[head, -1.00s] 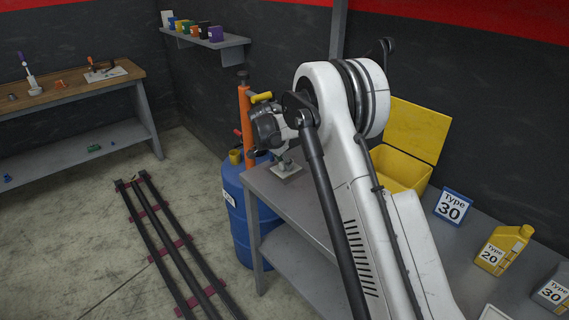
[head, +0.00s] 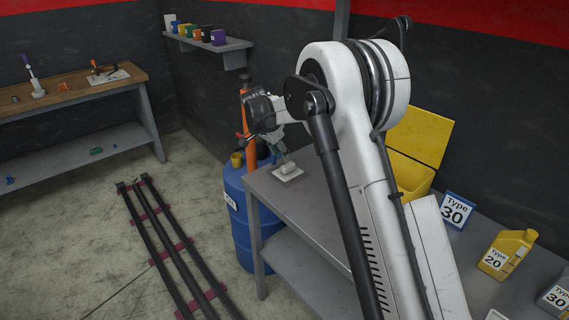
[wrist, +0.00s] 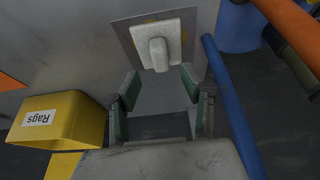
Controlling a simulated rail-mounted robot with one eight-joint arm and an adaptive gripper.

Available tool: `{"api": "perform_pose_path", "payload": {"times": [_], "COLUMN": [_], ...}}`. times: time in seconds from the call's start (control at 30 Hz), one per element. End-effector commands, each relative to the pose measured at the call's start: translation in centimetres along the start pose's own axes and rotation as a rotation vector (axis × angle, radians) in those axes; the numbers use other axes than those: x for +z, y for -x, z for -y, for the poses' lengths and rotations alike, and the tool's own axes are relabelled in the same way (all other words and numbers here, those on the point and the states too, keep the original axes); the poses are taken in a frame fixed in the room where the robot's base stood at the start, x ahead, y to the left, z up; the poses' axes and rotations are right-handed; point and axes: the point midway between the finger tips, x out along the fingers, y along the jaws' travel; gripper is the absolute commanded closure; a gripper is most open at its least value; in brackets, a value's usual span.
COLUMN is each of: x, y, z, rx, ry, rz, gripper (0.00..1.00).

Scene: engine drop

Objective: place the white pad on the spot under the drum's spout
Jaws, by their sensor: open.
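The white pad (wrist: 157,40), with a raised rounded grip, lies on a flat grey-brown square (wrist: 124,37) at the table's end in the wrist view. A bit of yellow shows at the pad's edge. In the head view my wrist hangs over the table corner. The drum's spout cannot be made out clearly.
A yellow Rags box (wrist: 62,118) stands on the table, and its open lid shows in the head view (head: 420,135). An orange pump post (head: 247,140) rises at the drum. Black rails lie on the floor.

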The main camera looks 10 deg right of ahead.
Motion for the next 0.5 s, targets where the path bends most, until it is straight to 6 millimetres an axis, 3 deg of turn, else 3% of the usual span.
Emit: {"api": "perform_pose_path", "payload": {"times": [0.2, 0.37, 0.5], "x": [0.0, 0.0, -0.4], "y": [3.4, 4.5, 6.2], "z": [0.0, -0.1, -1.3], "rx": [0.0, 0.0, -0.015], "ry": [-0.001, 0.001, 0.029], "rz": [0.0, 0.001, 0.006], "gripper": [0.59, 0.59, 0.59]}}
